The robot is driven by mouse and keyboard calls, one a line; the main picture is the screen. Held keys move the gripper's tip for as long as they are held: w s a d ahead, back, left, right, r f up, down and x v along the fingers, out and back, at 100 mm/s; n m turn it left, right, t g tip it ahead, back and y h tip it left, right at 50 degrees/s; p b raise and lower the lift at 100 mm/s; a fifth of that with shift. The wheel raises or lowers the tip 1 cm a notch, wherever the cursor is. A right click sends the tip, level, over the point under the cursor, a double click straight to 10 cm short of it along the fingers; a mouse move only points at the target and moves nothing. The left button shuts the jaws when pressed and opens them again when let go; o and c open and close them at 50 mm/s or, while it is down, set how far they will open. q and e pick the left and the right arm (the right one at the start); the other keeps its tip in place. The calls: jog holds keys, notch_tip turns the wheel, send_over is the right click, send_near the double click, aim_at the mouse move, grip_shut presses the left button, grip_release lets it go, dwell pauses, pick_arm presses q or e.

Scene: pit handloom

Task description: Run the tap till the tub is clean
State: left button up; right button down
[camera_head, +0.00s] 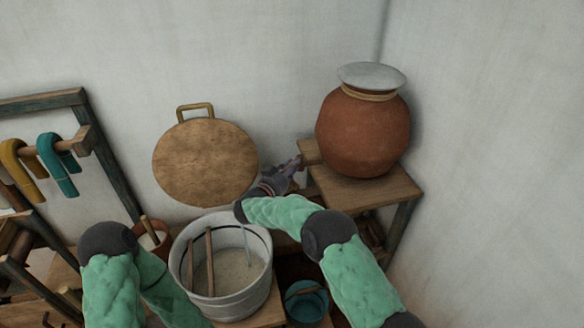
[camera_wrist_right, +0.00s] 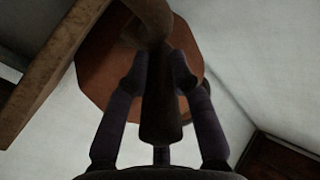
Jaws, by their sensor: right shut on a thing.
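The tub (camera_head: 222,291) is a pale grey, open-topped vessel standing on a low wooden surface. It holds cloudy beige contents, with two brown sticks inside and a thin pale-blue streak at its right; I cannot tell whether this is running water. My right gripper (camera_head: 294,165) is behind and right of the tub, beside the clay pot (camera_head: 362,132). In the right wrist view its fingers (camera_wrist_right: 160,75) are shut on a dark handle-like piece (camera_wrist_right: 160,105), apparently the tap, below the reddish pot (camera_wrist_right: 105,62). My left arm enters at lower left; its gripper is out of sight.
A wooden stand (camera_head: 370,192) carries the lidded pot. A round wooden board (camera_head: 205,162) leans on the wall behind the tub. A small teal bucket (camera_head: 307,304) stands right of the tub. A rack with yellow and teal hanks (camera_head: 58,165) is at left.

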aim_at(291, 164)
jog(key=shift+f, duration=0.35)
jog(key=c, duration=1.1)
grip_release()
jog(key=shift+o, duration=0.2)
jog(key=shift+r, duration=0.1)
jog(key=shift+r, duration=0.15)
notch_tip(291, 164, up, 9)
jog(key=shift+s+f, duration=0.1)
jog(key=shift+r, duration=0.55)
jog(key=shift+f, duration=0.1)
